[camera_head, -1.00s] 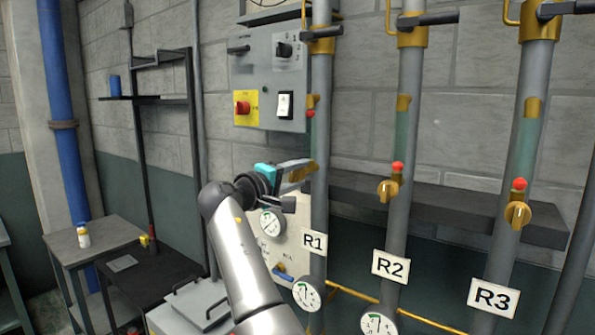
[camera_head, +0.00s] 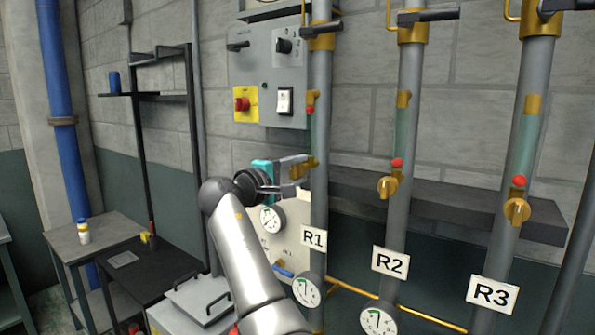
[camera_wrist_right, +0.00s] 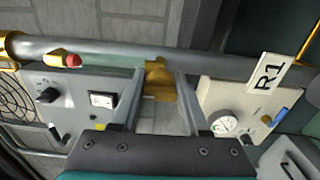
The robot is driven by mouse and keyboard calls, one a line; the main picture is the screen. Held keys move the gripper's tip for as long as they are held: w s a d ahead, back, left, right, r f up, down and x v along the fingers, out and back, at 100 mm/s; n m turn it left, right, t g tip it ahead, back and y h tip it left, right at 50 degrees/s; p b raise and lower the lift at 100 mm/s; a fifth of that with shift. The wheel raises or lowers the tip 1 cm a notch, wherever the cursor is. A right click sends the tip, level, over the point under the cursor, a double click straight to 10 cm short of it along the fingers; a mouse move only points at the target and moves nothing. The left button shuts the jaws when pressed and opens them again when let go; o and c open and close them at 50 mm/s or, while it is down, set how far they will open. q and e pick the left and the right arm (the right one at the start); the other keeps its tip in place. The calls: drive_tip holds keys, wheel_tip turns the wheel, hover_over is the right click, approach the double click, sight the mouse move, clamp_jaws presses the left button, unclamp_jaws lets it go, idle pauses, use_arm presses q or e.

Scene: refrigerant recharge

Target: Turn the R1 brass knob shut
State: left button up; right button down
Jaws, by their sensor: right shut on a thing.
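The R1 pipe (camera_head: 320,130) stands upright, with its white R1 label (camera_head: 313,239) below the knob. The R1 brass knob (camera_wrist_right: 158,82) sits on the pipe between the two fingers of my right gripper (camera_wrist_right: 160,95) in the wrist view. In the head view my right gripper (camera_head: 300,170) reaches the pipe from the left and is shut on the knob, hiding most of it. A red-tipped fitting (camera_head: 310,110) is above it on the pipe. My left gripper is not in view.
The R2 brass knob (camera_head: 387,187) and R3 brass knob (camera_head: 516,211) are on the pipes to the right. A grey control box (camera_head: 268,80) with switches hangs above my right gripper. A gauge panel (camera_head: 297,225) is below it. A dark ledge (camera_head: 445,200) runs behind the pipes.

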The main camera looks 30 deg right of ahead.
drive_tip(key=shift+c, duration=2.3)
unclamp_jaws()
drive_tip(key=b+v, duration=0.5)
drive_tip(key=v, duration=1)
drive_tip(key=shift+a, duration=0.1)
